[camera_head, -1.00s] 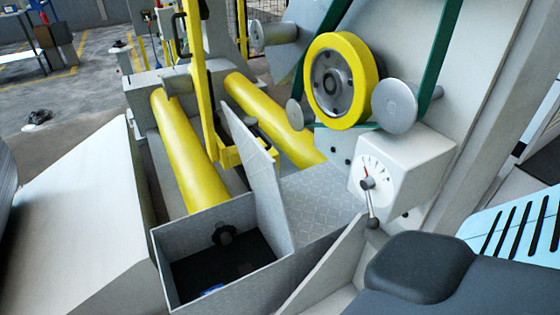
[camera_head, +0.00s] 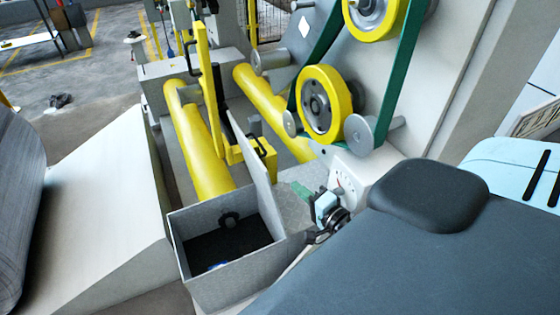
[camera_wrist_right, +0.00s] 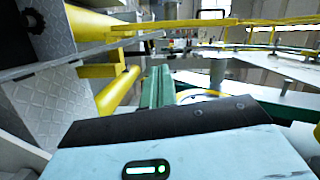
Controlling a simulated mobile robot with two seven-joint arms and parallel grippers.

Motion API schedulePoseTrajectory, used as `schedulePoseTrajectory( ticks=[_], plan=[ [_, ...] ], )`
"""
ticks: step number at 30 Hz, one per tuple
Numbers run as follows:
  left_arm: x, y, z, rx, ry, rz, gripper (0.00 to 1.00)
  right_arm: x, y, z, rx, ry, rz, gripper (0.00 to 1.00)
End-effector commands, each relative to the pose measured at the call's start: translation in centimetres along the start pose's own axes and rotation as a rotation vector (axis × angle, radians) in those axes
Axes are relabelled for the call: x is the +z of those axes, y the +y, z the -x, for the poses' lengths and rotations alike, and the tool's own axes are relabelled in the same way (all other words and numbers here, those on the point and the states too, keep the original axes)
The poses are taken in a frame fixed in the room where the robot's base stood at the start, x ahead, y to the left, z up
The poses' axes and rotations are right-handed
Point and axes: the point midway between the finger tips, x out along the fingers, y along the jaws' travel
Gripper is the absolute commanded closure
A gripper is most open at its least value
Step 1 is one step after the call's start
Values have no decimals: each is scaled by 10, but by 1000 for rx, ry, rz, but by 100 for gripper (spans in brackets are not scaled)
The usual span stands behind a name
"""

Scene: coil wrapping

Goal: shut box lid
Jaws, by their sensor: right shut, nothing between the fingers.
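The grey metal box (camera_head: 240,283) stands open in the head view, with a dark bottom and a black round item inside. Its lid (camera_head: 266,185) stands up, tilted, along the box's right side. My right gripper (camera_head: 300,190) is just right of the lid, its green fingers pointing toward the lid's right face. A small gap seems to lie between fingers and lid. In the right wrist view the green fingers (camera_wrist_right: 156,88) are together and empty. My left gripper is not in view.
A white gauge box (camera_head: 347,180) stands right behind my right gripper. Yellow wheels (camera_head: 326,104) with a green belt are above it. Yellow rollers (camera_head: 200,150) lie behind the box. A pale sloped panel (camera_head: 105,215) stands to the left.

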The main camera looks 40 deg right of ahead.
Motion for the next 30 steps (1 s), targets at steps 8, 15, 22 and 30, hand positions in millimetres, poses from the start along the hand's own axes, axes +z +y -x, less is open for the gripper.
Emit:
schedulePoseTrajectory(
  ticks=[8, 15, 22, 30],
  plan=[
    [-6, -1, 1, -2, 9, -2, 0, 0, 1, -10, 1, -1, 0, 100],
    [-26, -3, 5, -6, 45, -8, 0, 0, -2, -47, -3, -1, 2, 100],
    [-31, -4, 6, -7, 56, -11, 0, 1, 1, -82, 1, -2, 2, 100],
    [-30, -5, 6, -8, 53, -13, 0, 2, 3, -99, 4, -3, 2, 100]
  ],
)
